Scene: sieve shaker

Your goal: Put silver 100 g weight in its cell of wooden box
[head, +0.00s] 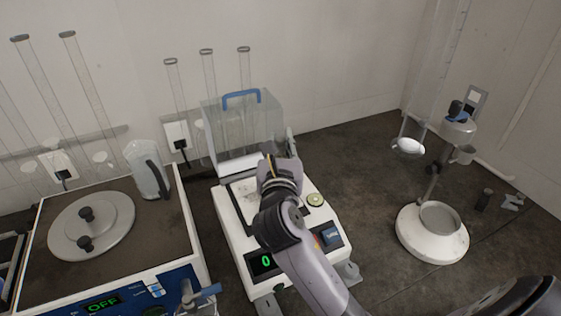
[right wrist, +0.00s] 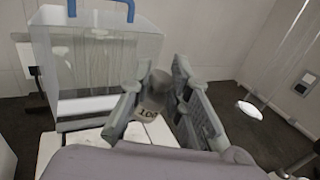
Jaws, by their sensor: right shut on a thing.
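A silver weight (right wrist: 153,92) marked "100" sits between the fingers of my right gripper (right wrist: 158,100) in the right wrist view. The gripper is shut on it. In the head view my right gripper (head: 272,165) is over the back part of the white balance (head: 233,229), in front of the clear cover, and hides the weight. I cannot tell the exact gap between weight and balance. The wooden box is not seen in either view. My left gripper is not in view.
The clear cover with a blue handle (head: 241,97) stands at the balance's back; the balance display reads 0. A sieve shaker (head: 153,222) with a round lid is at left. A white round-based stand (head: 432,247) is at right. Dark worktop (head: 365,170) between balance and stand is clear.

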